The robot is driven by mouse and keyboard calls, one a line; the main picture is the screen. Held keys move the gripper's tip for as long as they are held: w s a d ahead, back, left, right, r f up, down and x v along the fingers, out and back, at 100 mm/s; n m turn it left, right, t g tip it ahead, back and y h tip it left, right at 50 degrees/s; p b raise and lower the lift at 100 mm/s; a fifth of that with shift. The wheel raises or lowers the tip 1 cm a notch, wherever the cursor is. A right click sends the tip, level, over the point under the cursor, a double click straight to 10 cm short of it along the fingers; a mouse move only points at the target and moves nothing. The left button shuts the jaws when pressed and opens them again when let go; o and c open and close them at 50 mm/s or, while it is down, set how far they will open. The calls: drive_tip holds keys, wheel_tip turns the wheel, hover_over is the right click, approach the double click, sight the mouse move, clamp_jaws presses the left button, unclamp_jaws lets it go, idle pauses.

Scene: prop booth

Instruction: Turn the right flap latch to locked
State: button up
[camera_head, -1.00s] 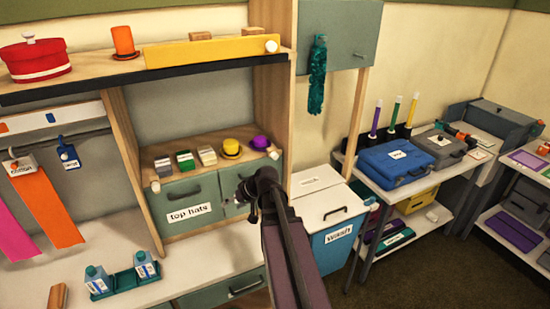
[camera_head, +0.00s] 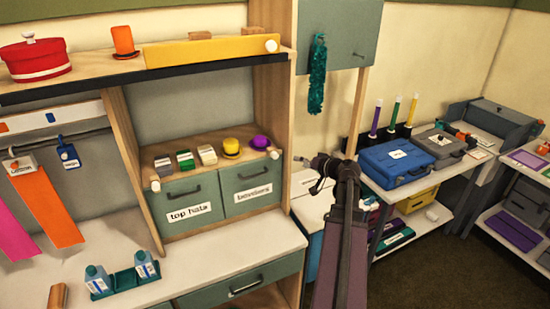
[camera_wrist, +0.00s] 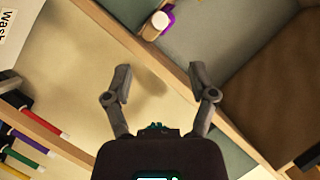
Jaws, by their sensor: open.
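The right flap (camera_head: 252,183) is grey-green with a dark handle and a label that seems to read "bowlers". It hangs closed beside the similar "top hats" flap (camera_head: 190,203). A small cream latch (camera_head: 274,154) sits at the right flap's upper right corner; its turned position is too small to tell. The latch also shows near the top of the wrist view (camera_wrist: 160,20), beside the purple hat. My gripper (camera_head: 318,174) is open and empty, to the right of the cabinet. In the wrist view its fingers (camera_wrist: 160,85) are spread, apart from the latch.
A wooden upright (camera_head: 272,100) stands between the hat shelf and my gripper. Small hats, including a purple one (camera_head: 261,142), stand on the shelf above the flaps. A white-lidded bin (camera_head: 308,206) is partly hidden behind my arm. A teal boa (camera_head: 317,75) hangs above.

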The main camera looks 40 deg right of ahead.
sight(277, 157)
drive_tip(key=shift+s+d+r, duration=0.1)
drive_tip(key=shift+d, duration=0.1)
idle(0.3)
drive_tip(key=b+x, duration=0.3)
drive_tip(key=x, duration=1.1)
drive_tip(key=shift+b, duration=0.4)
clamp_jaws()
